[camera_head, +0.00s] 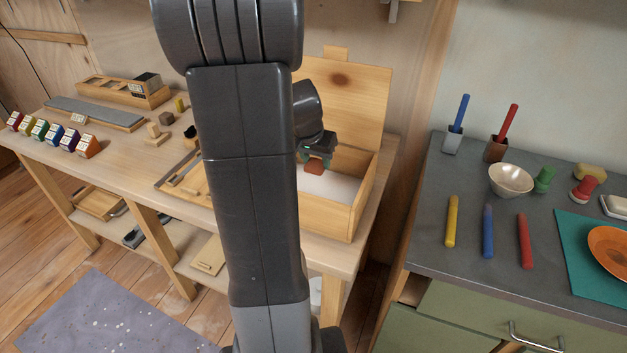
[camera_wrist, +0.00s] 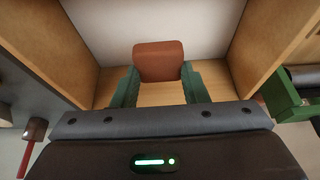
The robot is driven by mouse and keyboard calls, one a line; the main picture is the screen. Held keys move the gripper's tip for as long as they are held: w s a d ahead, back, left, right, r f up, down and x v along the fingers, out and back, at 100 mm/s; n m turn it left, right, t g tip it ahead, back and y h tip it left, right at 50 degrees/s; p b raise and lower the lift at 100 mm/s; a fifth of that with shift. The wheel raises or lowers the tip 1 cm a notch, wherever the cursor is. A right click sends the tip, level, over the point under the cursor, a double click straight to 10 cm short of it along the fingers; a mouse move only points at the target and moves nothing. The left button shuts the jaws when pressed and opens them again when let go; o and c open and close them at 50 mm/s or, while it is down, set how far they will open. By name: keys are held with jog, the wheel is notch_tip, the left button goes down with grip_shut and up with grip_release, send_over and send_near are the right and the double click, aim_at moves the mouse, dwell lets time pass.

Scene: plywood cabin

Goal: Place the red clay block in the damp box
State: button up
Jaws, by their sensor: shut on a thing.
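The red clay block (camera_wrist: 158,62) is between the two green fingers of my gripper (camera_wrist: 157,84) in the wrist view. My gripper is shut on it. In the head view the block (camera_head: 314,167) shows just below my gripper (camera_head: 316,158), over the open wooden damp box (camera_head: 330,218). The box has a pale inner floor (camera_head: 332,186) and its lid (camera_head: 345,95) stands up at the back. Whether the block touches the box floor I cannot tell. My arm hides the left part of the box.
On the bench left are colored blocks (camera_head: 55,135), a slate strip (camera_head: 95,112) and a wooden organizer (camera_head: 125,92). The grey counter at right holds a bowl (camera_head: 511,180), crayon-like sticks (camera_head: 488,232), two small cups and an orange plate (camera_head: 610,246).

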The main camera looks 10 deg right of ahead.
aim_at(318, 188)
notch_tip(318, 188, down, 8)
jog(key=shift+s+r+b, duration=0.1)
jog(key=shift+r+b, duration=0.05)
jog(key=shift+b, duration=0.3)
jog(key=o, duration=1.1)
jog(key=shift+c, duration=0.2)
jog(key=shift+r, duration=0.5)
jog(key=p+v, duration=0.1)
jog(key=v, duration=1)
jog(key=shift+s, duration=0.1)
